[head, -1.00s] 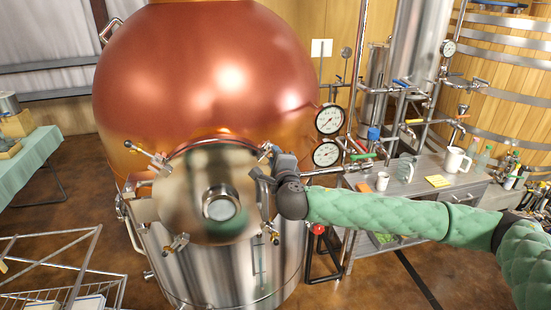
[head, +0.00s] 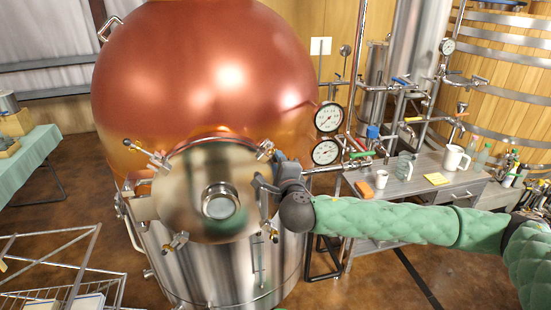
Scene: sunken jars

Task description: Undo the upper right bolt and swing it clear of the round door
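The round steel door (head: 175,195), with a round window in its middle, sits on the front of the copper and steel vessel. The upper right bolt (head: 265,150) shows at the door's upper right edge, close to my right gripper. My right gripper (head: 262,182) is at the door's right edge, just below that bolt. Its fingers are small and dark here, and I cannot tell if they are apart or touch anything. The upper left bolt (head: 145,153) points outward, away from the door. The lower left bolt (head: 176,242) and lower right bolt (head: 271,230) show at the rim. My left gripper is out of view.
The copper dome (head: 205,70) bulges above the door. Two pressure gauges (head: 328,117) and pipes stand to the right. A grey workbench (head: 410,190) with mugs is behind my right arm. A wire cart (head: 60,275) stands at the lower left. Floor shows left of the vessel.

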